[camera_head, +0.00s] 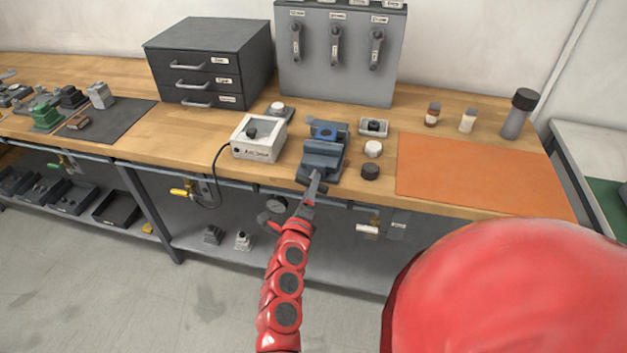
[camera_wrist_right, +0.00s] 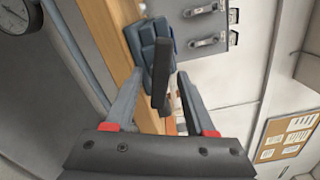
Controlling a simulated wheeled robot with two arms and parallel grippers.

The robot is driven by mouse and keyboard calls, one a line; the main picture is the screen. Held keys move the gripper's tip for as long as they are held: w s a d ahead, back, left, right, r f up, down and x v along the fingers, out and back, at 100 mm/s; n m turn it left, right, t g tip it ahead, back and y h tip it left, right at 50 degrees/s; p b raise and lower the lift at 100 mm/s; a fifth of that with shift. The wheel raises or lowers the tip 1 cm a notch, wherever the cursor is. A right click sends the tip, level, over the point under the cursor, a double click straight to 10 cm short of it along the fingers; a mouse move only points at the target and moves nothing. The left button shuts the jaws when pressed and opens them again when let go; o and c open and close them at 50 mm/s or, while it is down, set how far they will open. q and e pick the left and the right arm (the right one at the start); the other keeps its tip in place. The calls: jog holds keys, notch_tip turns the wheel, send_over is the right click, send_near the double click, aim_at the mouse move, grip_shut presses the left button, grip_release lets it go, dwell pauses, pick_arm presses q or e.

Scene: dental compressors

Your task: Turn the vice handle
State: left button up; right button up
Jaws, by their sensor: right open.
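The blue-grey vice (camera_head: 325,148) stands at the front edge of the wooden bench in the head view. Its handle (camera_head: 316,186) sticks out over the edge toward me. My right gripper (camera_head: 309,196) is at the handle, low in front of the vice. In the right wrist view, the vice (camera_wrist_right: 148,36) is at the top and the dark handle (camera_wrist_right: 161,82) lies between the two fingers of my open right gripper (camera_wrist_right: 160,76). A gap shows on both sides of the handle. My left gripper is not in view.
A white control box (camera_head: 258,138) stands left of the vice. A black knob (camera_head: 370,172) and a white one (camera_head: 373,149) stand close on its right. An orange mat (camera_head: 475,175) lies further right. A shelf (camera_head: 335,262) runs below the bench.

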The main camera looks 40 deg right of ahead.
jog(key=shift+x, duration=1.05)
grip_shut()
